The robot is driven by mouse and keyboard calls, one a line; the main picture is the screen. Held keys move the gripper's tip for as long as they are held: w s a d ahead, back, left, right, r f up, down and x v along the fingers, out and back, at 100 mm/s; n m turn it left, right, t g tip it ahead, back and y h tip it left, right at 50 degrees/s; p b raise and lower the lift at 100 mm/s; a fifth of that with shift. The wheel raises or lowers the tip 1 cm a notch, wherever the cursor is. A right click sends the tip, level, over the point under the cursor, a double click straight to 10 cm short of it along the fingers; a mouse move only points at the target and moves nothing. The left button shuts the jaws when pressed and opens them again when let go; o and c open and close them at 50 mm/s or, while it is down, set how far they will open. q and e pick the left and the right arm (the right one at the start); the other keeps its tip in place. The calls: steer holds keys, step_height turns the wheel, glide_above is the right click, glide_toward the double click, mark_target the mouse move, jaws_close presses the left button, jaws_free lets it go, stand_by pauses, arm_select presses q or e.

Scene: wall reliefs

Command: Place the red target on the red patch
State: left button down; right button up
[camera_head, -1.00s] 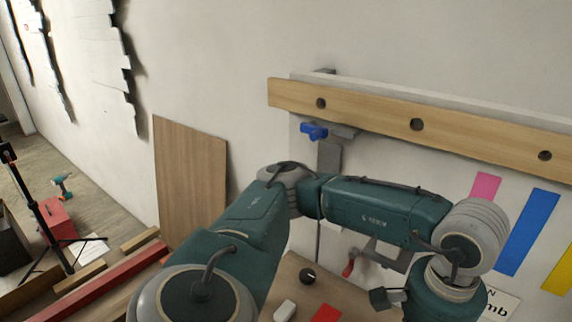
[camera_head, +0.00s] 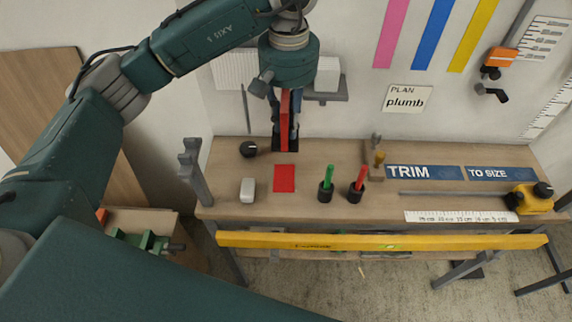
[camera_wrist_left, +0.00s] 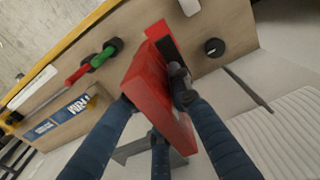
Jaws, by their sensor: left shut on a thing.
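The red target (camera_head: 285,112) is a flat red block, held on edge between the fingers of my left gripper (camera_head: 286,132) near the back of the workbench. It also shows large in the left wrist view (camera_wrist_left: 150,85), with blue fingers around it. The red patch (camera_head: 284,178) is a flat red rectangle on the bench top, just in front of the held target in the head view. In the left wrist view the red patch (camera_wrist_left: 157,30) is partly hidden behind the target. Whether the target touches the bench, I cannot tell. My right gripper is not in view.
A white block (camera_head: 248,190) lies left of the patch and a black knob (camera_head: 249,149) behind it. A green-handled tool (camera_head: 327,184) and a red-handled tool (camera_head: 358,180) stand in dark cups at right. A yellow level (camera_head: 385,242) runs along the front edge.

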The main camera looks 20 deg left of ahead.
arm_select(q)
steer(key=f+p, duration=0.1)
steer(key=f, duration=0.6)
steer(key=f+p, duration=0.2)
steer(key=f, duration=0.5)
steer(key=shift+s+a, duration=0.1)
steer(key=shift+a, duration=0.1)
steer(key=shift+f, duration=0.5)
steer(key=c, duration=1.6)
jaws_free()
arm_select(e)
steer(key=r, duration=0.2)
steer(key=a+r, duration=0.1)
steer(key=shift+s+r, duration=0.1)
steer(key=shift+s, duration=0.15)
